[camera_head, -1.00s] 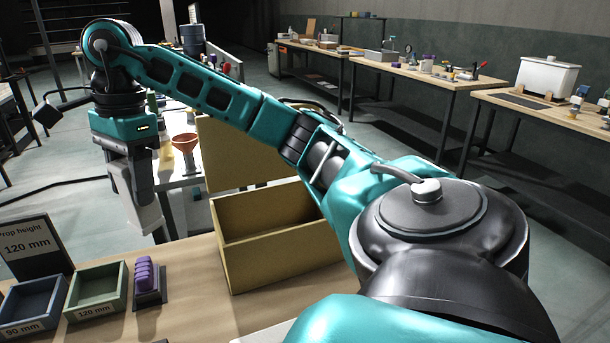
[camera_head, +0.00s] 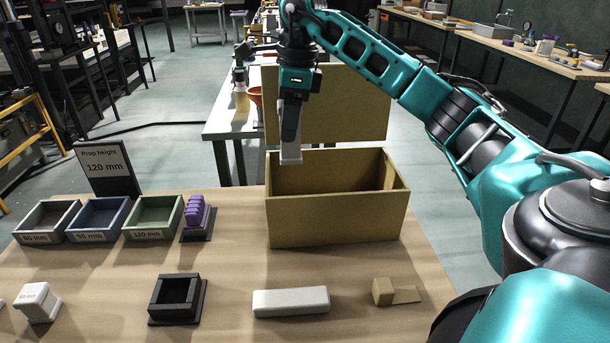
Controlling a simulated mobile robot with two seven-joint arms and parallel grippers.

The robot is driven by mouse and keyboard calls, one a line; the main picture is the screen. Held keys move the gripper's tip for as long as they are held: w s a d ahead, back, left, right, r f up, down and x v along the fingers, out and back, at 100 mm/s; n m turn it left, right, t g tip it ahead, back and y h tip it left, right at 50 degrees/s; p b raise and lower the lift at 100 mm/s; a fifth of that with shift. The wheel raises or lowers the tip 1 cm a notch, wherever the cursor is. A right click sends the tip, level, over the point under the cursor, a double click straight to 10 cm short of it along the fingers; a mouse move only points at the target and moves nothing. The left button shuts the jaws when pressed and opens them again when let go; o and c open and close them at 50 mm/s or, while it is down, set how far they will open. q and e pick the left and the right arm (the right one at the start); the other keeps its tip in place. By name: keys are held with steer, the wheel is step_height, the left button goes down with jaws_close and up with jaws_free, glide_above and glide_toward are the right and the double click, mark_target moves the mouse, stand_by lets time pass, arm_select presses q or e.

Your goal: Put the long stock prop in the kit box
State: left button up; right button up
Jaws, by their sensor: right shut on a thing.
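The kit box (camera_head: 338,222) is an open tan box on the wooden table, its lid (camera_head: 335,105) raised behind it. My right gripper (camera_head: 290,138) points down over the left part of the box. It is shut on a pale, upright piece that looks like the long stock prop (camera_head: 290,156); only its lower end shows below the fingers. That end overlaps the box's back left rim in the picture; how deep it is, I cannot tell. My left gripper is out of view.
In front of the box lie a long white block (camera_head: 290,301) and a tan wedge piece (camera_head: 395,292). A black square holder (camera_head: 177,300), a white block (camera_head: 38,302), a purple ridged piece (camera_head: 195,210), marked trays (camera_head: 153,234) and a "120 mm" sign (camera_head: 103,168) stand left.

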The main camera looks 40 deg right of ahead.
step_height(320, 180, down, 15)
steer(key=shift+r+b, duration=0.2)
steer(key=shift+b, duration=0.85)
steer(key=shift+f, duration=0.4)
steer(key=o, duration=1.2)
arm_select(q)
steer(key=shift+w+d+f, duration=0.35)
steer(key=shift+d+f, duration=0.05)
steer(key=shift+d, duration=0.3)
